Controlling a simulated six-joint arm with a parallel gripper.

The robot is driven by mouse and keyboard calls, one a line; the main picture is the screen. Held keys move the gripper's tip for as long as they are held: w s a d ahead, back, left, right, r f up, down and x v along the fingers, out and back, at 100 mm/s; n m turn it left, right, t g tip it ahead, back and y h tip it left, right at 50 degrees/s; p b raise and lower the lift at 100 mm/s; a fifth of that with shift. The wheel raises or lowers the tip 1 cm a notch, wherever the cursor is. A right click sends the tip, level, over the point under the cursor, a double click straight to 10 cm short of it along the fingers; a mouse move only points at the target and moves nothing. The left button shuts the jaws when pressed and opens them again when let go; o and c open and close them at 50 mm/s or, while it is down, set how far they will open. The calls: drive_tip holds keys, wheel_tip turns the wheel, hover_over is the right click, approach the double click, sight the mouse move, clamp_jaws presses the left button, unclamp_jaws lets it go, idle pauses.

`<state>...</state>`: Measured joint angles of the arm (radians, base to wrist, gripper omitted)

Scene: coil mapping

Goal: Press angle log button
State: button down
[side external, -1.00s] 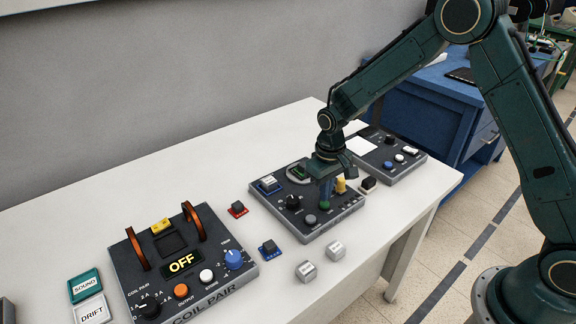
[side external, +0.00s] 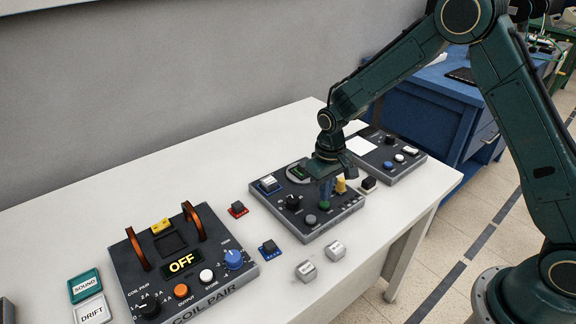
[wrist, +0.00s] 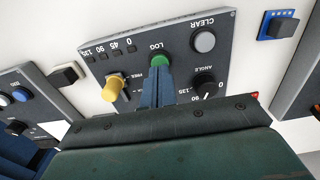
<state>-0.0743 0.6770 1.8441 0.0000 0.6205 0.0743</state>
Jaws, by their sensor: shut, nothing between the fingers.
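The green log button (wrist: 158,61) is on the dark angle panel (wrist: 130,65), under the label LOG. It also shows in the side view (side external: 324,206). My gripper (wrist: 157,73) is shut and empty, with its blue fingers pointing down at the button. In the side view the fingertips (side external: 325,198) are right over the button. The fingers cover part of the button in the wrist view, and I cannot tell whether they touch it.
A grey CLEAR button (wrist: 204,41), a black ANGLE knob (wrist: 206,86) and a yellow knob (wrist: 113,88) sit close around the log button. The coil pair panel (side external: 185,245), reading OFF, stands at the left. Two small grey blocks (side external: 320,260) lie in front.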

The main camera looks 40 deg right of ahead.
drive_tip(key=shift+f, duration=0.95)
idle(0.9)
drive_tip(key=shift+r, duration=3.2)
drive_tip(key=shift+r, duration=0.1)
